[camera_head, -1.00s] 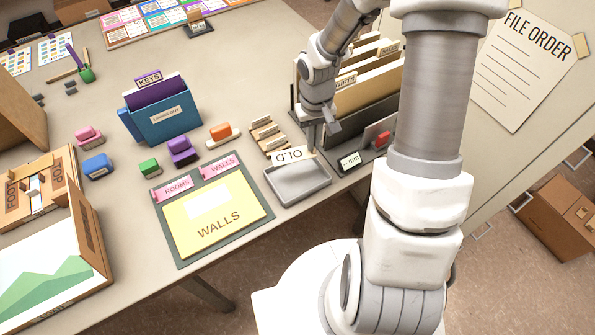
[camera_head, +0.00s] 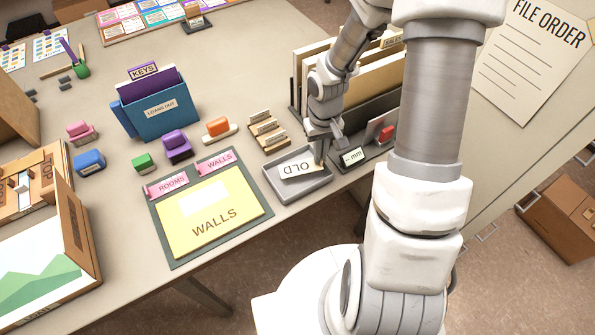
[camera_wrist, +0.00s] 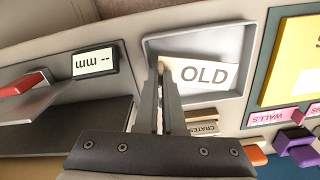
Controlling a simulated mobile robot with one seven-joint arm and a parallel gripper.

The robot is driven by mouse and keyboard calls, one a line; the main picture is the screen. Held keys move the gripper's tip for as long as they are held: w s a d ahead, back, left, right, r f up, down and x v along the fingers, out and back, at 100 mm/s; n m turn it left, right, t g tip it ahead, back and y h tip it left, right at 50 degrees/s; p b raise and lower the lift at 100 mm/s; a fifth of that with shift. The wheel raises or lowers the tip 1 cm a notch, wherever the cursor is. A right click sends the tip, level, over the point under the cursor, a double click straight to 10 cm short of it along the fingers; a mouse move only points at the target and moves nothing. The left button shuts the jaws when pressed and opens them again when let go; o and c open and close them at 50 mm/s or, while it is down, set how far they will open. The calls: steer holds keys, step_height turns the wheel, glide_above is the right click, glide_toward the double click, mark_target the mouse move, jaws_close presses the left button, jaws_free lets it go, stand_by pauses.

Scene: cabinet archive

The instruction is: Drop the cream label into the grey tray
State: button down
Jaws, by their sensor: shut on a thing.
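The cream label (camera_head: 299,168), printed OLD, is over the grey tray (camera_head: 277,191) in the head view, within its outline. My gripper (camera_head: 322,160) is at the label's right end, its fingers pointing down at the tray. In the wrist view my gripper (camera_wrist: 164,70) is shut on the near end of the cream label (camera_wrist: 210,74). The label lies across the inside of the grey tray (camera_wrist: 236,45). I cannot tell whether the label touches the tray floor.
A small display reading "-- mm" (camera_head: 353,156) stands right of the tray. Wooden label holders (camera_head: 267,132) sit behind it. A green mat (camera_head: 261,208) with a yellow WALLS folder (camera_head: 210,215) lies to the left. A black file rack (camera_head: 376,108) stands behind my gripper.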

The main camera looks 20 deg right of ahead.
steer(key=c, duration=0.9)
jaws_free()
steer(key=shift+c, duration=0.2)
step_height(320, 180, up, 18)
steer(key=p, duration=0.1)
steer(key=shift+f+p, duration=0.25)
steer(key=shift+p, duration=0.15)
